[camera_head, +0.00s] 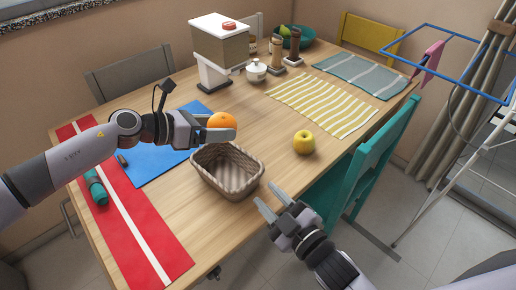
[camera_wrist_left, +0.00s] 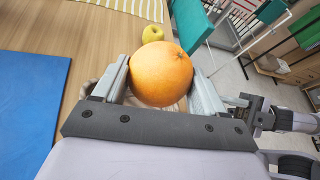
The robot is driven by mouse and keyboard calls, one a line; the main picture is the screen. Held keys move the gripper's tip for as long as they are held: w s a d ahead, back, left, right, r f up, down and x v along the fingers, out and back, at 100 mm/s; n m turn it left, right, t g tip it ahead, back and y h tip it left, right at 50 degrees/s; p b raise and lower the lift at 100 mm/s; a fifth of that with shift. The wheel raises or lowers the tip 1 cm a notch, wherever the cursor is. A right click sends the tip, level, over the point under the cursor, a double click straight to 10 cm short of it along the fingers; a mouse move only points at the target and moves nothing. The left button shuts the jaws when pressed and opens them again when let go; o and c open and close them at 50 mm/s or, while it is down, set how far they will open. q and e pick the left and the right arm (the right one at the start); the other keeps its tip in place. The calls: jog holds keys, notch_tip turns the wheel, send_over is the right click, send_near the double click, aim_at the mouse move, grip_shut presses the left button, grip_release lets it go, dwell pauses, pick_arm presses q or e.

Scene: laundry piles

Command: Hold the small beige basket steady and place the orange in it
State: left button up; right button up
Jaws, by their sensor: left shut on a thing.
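The orange (camera_head: 221,121) is held between the fingers of my left gripper (camera_head: 222,132), above the far left rim of the basket. It fills the middle of the left wrist view (camera_wrist_left: 161,74), with a finger on each side. The small beige woven basket (camera_head: 228,176) stands upright on the table near its front edge and looks empty. In the left wrist view the basket is mostly hidden behind the orange. My right gripper (camera_head: 272,204) is open and empty, just right of the basket and apart from it.
A yellow apple (camera_head: 303,142) lies right of the basket on the wooden table (camera_head: 270,130). A teal chair (camera_head: 365,170) stands at the right edge. A red runner (camera_head: 122,215) and blue mat (camera_head: 155,160) lie left. A dispenser (camera_head: 220,45), sugar pot (camera_head: 256,71) and grinders stand behind.

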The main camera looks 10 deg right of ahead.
jog(key=a+r+n+g+y, duration=0.4)
jog(key=a+r+n+y, duration=0.8)
jog(key=n, duration=0.5)
jog(key=s+a+r+n+g+y, duration=0.1)
jog(key=s+a+r+n+g, duration=0.2)
jog(key=a+n+g, duration=0.4)
jog(key=n+g+h, duration=0.3)
jog(key=n+h, duration=1.6)
jog(key=n, duration=0.7)
send_near(254, 178)
jog(key=f, duration=0.3)
jog(key=w+a+f, duration=0.1)
jog(key=f, duration=0.6)
jog(key=shift+w+a+f, duration=0.2)
jog(key=shift+a+f, duration=0.05)
jog(key=shift+f, duration=0.05)
